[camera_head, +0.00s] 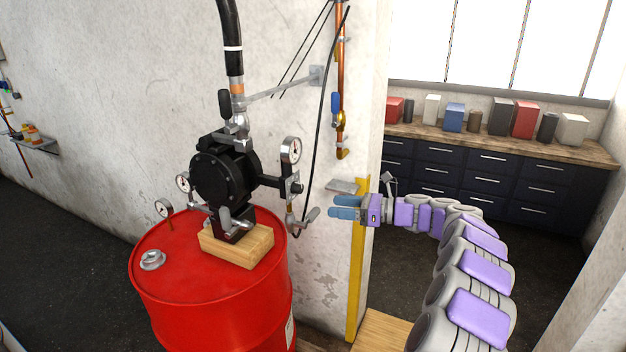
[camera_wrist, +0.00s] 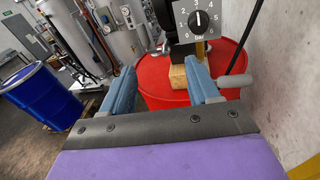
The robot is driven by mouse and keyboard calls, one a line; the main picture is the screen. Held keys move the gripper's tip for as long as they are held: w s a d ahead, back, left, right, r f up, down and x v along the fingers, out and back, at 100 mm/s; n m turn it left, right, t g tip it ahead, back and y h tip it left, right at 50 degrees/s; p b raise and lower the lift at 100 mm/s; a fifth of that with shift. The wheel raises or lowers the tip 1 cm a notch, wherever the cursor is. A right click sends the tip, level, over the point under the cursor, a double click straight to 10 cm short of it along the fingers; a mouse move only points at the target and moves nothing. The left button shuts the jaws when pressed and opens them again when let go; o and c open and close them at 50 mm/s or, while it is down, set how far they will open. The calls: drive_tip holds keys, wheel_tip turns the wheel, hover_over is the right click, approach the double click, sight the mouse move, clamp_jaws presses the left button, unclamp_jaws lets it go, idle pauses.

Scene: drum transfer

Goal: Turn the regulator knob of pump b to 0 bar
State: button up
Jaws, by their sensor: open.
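The red drum (camera_head: 205,290) also carries a grey cap and small gauges. A white wall and a yellow-edged corner (camera_head: 357,260) stand beside my gripper. A black hose hangs near the fingers. A blue drum (camera_wrist: 42,95) shows at left in the wrist view.

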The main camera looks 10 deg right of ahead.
sight(302, 189)
drive_tip(key=shift+w+d+m+t+p, duration=0.65)
drive_tip(key=shift+w+d+m+t, duration=0.55)
drive_tip(key=shift+w+d+m, duration=0.9)
drive_tip(key=shift+n, duration=0.5)
drive_tip(key=x, duration=0.9)
drive_tip(key=f+b+x, duration=0.1)
drive_tip(key=x, duration=0.3)
drive_tip(key=shift+s+a, duration=0.2)
drive_tip(key=shift+a, duration=0.3)
drive_tip(key=shift+w+d, duration=0.35)
drive_tip(key=shift+w, duration=0.3)
drive_tip(key=shift+a+r, duration=0.1)
drive_tip(key=shift+a, duration=1.15)
drive_tip(key=shift+c, duration=1.5)
drive_tip(key=shift+d, duration=0.6)
drive_tip(key=c, duration=0.4)
drive_tip(key=shift+a, duration=0.2)
drive_tip(key=c, duration=0.3)
